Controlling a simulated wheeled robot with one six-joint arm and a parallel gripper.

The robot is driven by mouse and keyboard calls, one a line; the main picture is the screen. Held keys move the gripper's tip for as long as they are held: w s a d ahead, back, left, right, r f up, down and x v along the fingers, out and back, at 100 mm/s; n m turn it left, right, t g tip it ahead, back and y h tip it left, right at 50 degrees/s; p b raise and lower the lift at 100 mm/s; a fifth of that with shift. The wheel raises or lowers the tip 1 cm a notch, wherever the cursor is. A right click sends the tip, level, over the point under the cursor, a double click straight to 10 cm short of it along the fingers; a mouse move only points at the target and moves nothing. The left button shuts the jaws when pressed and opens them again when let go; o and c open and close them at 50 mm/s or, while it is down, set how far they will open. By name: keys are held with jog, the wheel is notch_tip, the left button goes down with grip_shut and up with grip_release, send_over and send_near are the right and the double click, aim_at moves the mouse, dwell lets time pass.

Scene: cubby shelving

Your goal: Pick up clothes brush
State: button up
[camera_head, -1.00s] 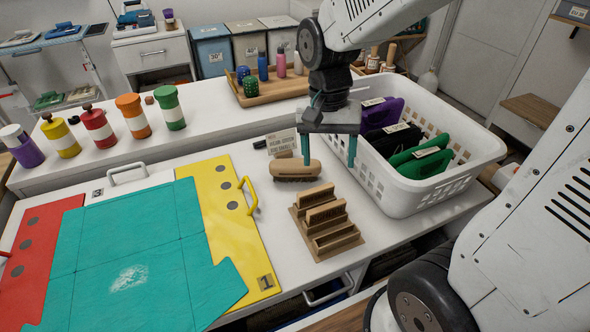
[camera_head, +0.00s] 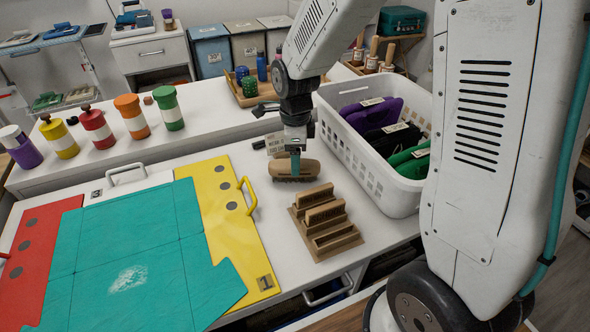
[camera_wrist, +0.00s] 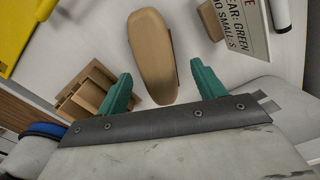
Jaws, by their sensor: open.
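The clothes brush (camera_head: 296,169) has a tan wooden back with dark bristles under it. It lies on the white table behind a stepped wooden rack, and a sign card stands just behind it. My gripper (camera_head: 295,163) has teal fingers and points down over the brush, hiding a little of its middle. In the wrist view the brush (camera_wrist: 153,52) lies lengthwise, its near end between the two spread fingertips of my gripper (camera_wrist: 160,77). A gap shows on each side; the fingers are open and hold nothing.
The stepped wooden rack (camera_head: 325,225) stands close in front of the brush. A white basket (camera_head: 401,198) with coloured pouches is to the right. A yellow board (camera_head: 219,225) with a handle lies to the left. The sign card (camera_head: 275,143) and a black marker are behind.

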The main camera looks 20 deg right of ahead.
notch_tip(320, 180, down, 5)
jog(key=shift+s+a+r, duration=0.15)
jog(key=shift+r, duration=0.05)
jog(key=c, duration=1.2)
notch_tip(320, 180, up, 10)
jog(key=shift+r, duration=0.1)
jog(key=o, duration=0.6)
jog(key=c, duration=0.3)
jog(key=shift+c, duration=0.2)
